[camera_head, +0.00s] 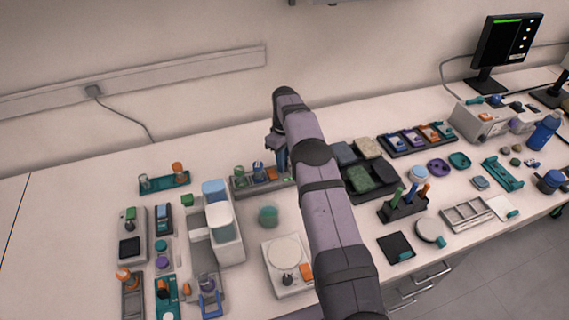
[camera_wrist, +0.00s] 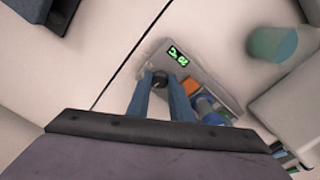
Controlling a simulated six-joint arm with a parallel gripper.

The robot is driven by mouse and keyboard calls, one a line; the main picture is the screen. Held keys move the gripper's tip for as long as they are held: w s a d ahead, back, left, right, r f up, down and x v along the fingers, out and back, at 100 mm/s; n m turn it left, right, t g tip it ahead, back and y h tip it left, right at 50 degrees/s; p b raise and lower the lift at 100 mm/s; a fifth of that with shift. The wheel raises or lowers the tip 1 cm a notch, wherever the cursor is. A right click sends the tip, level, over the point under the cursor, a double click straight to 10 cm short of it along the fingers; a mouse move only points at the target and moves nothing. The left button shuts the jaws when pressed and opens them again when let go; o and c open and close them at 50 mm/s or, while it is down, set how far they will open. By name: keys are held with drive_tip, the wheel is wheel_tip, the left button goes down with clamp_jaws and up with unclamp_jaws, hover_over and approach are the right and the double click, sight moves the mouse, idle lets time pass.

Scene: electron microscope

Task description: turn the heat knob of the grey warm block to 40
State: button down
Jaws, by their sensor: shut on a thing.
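The grey warm block (camera_head: 262,189) stands on the bench, left of my arm in the head view. In the wrist view the block (camera_wrist: 205,73) shows its green-lit display (camera_wrist: 177,57), upside down and small; it seems to read 20 °C. The dark round heat knob (camera_wrist: 160,80) sits beside the display. My gripper (camera_wrist: 160,77) is shut on the knob, one blue finger on each side. In the head view my gripper (camera_head: 281,158) is at the back of the block, and the arm hides the knob.
A blue-capped tube (camera_wrist: 208,108) and an orange piece (camera_wrist: 191,87) sit in the block close to the fingers. A green beaker (camera_head: 268,216) stands in front of the block. A white hotplate (camera_head: 285,252) is nearer. Dark trays (camera_head: 365,165) lie to the right.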

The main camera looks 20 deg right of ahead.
drive_tip(key=m, duration=0.3)
drive_tip(key=shift+m+b, duration=0.35)
drive_tip(key=shift+m, duration=1.75)
drive_tip(key=shift+r, duration=0.1)
drive_tip(key=c, duration=1.8)
unclamp_jaws()
drive_tip(key=shift+c, duration=0.2)
wheel_tip(320, 180, up, 7)
drive_tip(key=shift+r+b, duration=0.1)
drive_tip(key=shift+b, duration=0.4)
drive_tip(key=shift+r, duration=0.15)
